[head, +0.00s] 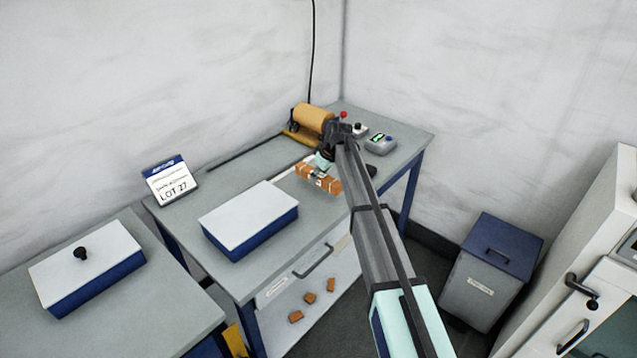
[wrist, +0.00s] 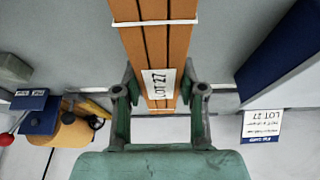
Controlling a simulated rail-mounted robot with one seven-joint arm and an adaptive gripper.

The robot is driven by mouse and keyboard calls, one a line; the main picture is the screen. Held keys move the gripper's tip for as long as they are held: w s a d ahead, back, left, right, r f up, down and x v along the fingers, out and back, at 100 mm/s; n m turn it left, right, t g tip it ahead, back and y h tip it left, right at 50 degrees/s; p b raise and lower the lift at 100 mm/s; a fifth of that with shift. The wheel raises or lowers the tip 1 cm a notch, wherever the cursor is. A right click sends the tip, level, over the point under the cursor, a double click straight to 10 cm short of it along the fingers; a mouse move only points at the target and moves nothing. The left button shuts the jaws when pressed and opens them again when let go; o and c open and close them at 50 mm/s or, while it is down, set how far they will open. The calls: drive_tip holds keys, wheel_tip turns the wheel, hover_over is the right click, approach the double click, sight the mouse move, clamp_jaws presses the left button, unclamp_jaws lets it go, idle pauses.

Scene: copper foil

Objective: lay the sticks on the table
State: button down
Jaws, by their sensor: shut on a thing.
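The sticks are an orange-brown bundle (head: 333,184) of long bars, banded with white strips and carrying a "LOT 27" label in the wrist view (wrist: 153,40). My gripper (head: 322,170) is shut on the bundle, with a finger on each side of it in the wrist view (wrist: 161,100). In the head view the bundle lies crosswise at the right part of the grey table (head: 240,174), close to its top. I cannot tell whether it touches the table. My arm hides part of the table beside it.
A tan roll (head: 313,118) and a small control box (head: 381,144) stand at the back. A white-lidded blue box (head: 248,215) and a LOT 27 sign (head: 170,180) are on the left. Small orange-brown blocks (head: 310,298) lie below the drawer. A blue-lidded bin (head: 482,284) stands right.

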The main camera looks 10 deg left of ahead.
sight(318, 183)
drive_tip(key=shift+f+p, duration=0.55)
drive_tip(key=shift+f, duration=1.45)
drive_tip(key=shift+f, duration=0.1)
drive_tip(key=c, duration=0.7)
unclamp_jaws()
drive_tip(key=b+v, duration=0.3)
drive_tip(key=v, duration=0.9)
drive_tip(key=shift+a+r, duration=0.1)
drive_tip(key=shift+r, duration=0.1)
